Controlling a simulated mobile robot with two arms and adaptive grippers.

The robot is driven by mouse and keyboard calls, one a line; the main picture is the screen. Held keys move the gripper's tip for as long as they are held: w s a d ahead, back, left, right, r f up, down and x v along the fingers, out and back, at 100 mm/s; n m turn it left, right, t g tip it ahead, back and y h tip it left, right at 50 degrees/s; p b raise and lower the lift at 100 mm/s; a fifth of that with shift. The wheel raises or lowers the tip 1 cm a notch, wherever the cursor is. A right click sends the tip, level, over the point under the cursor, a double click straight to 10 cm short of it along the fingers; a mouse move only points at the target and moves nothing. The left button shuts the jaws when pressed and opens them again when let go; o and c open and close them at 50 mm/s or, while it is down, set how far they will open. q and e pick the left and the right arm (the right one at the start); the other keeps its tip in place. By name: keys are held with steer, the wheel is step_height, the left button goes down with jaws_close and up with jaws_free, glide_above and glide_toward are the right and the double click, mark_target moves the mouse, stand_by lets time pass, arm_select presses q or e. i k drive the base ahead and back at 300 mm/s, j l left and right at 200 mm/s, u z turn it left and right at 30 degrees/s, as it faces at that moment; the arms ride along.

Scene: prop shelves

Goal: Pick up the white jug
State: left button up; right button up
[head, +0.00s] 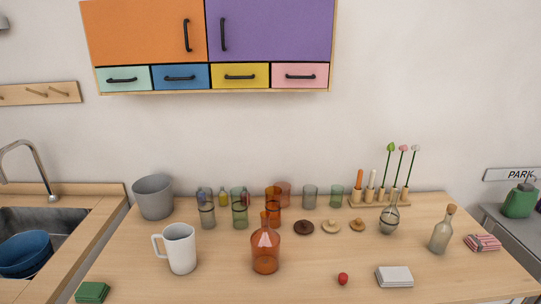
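The white jug (181,249) stands upright on the left part of the wooden table (215,281) in the head view. Its handle points to the left, and its open top faces up. Nothing touches it, and clear tabletop lies around it. Neither of my grippers shows in this view.
A grey bucket (153,197) stands behind the jug, and an orange glass bottle (265,249) stands to its right. Several coloured glasses (240,214) stand behind. A green cloth stack (92,292) lies at the front left. A wall cabinet (268,30) hangs above.

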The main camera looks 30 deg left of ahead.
mark_target(178, 238)
steer(key=u, duration=1.75)
